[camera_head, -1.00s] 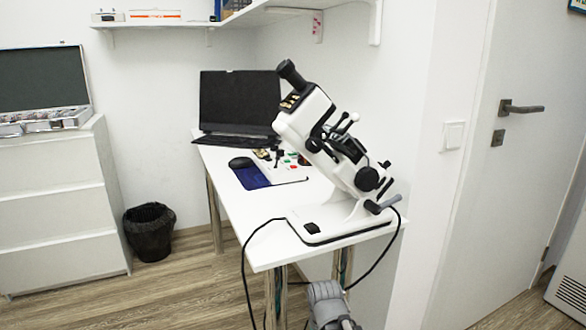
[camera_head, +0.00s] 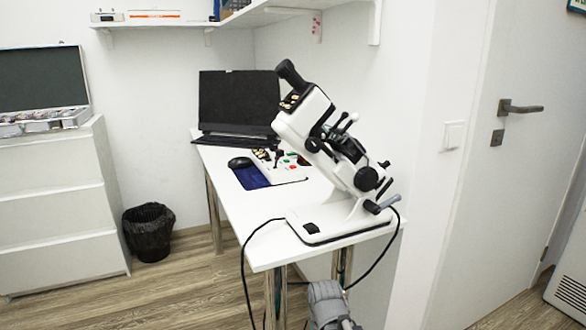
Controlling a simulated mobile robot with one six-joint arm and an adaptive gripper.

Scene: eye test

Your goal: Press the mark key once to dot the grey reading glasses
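A white lensmeter-like instrument (camera_head: 325,218) with a tilted body, black eyepiece, knobs and levers stands at the table's front end. A white control box (camera_head: 293,174) with small coloured buttons and a black stick sits farther back on the table. I cannot tell which part is the mark key. I cannot make out the grey reading glasses; the dark parts at the middle of the instrument are too small to tell apart. A grey part of my arm shows at the bottom edge, below the table's front end.
The white table (camera_head: 233,208) has clear room left of the instrument. A laptop (camera_head: 239,103), a black mouse (camera_head: 240,162) and a blue mat (camera_head: 250,179) are farther back. Black cables hang at the table's front. A shelf (camera_head: 270,17) is above; a bin (camera_head: 149,232) stands left.

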